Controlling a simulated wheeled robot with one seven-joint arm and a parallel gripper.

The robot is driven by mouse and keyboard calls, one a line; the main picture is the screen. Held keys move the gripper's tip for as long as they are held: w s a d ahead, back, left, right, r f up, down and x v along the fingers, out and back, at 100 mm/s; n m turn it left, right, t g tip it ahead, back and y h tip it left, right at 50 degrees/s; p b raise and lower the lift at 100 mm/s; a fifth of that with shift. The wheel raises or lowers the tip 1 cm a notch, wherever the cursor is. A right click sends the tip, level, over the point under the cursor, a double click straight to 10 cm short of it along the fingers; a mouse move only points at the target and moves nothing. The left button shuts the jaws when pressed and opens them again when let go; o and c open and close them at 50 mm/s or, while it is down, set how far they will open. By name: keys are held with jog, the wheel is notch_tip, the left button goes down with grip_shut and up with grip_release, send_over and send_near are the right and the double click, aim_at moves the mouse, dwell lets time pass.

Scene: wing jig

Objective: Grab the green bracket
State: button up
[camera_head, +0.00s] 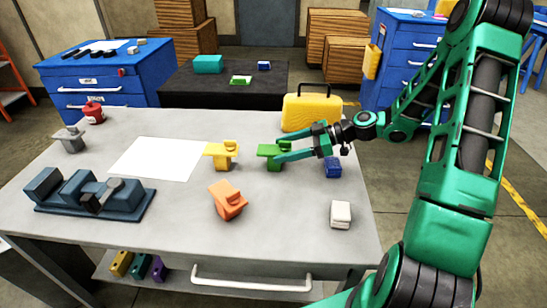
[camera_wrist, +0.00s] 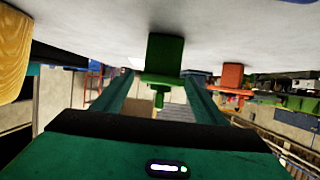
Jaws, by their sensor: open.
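The green bracket (camera_head: 268,152) stands on the grey table, right of the yellow bracket (camera_head: 222,154). My gripper (camera_head: 280,154) reaches in from the right, its fingers level with the table and its tips at the green bracket. In the wrist view the green bracket (camera_wrist: 165,58) shows ahead between the two open fingers (camera_wrist: 158,80), its stem and flange in line with the gap. The fingers partly cover its right side in the head view. I cannot tell whether either finger touches it.
A blue block (camera_head: 333,167) lies under my wrist, and a yellow case (camera_head: 311,112) stands behind it. An orange bracket (camera_head: 228,199) and white block (camera_head: 340,214) are nearer the front. A dark blue fixture (camera_head: 95,193) and white sheet (camera_head: 158,158) lie left.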

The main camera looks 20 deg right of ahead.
aim_at(274, 152)
jog(key=x, duration=0.3)
jog(key=shift+w+a+f, duration=0.1)
jog(key=shift+a+f, duration=0.05)
jog(key=shift+a, duration=0.1)
jog(key=shift+c, duration=0.6)
jog(key=c, duration=1.3)
jog(key=shift+o, duration=0.2)
